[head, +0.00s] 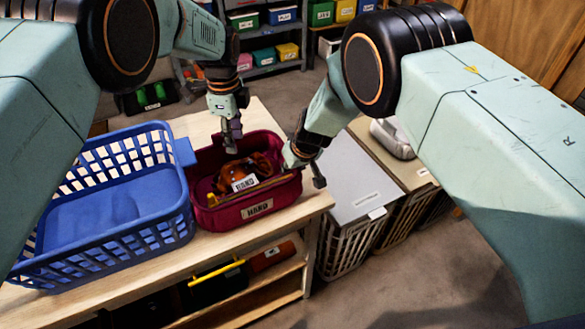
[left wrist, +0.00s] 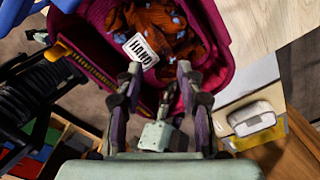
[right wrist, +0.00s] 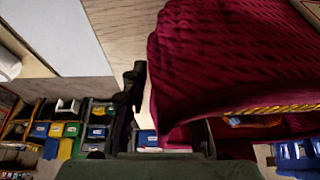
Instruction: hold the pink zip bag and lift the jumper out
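My right gripper (head: 304,172) is at the bag's right end. One finger shows outside the wall, apart from it; the other is mostly hidden by the bag (right wrist: 230,60).
A blue laundry basket (head: 120,238) stands close to the bag's left. Lidded hampers (head: 350,185) stand right of the bench (head: 215,247). Shelves with coloured bins (head: 268,38) are at the back. A narrow bare strip of bench lies in front of the bag.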

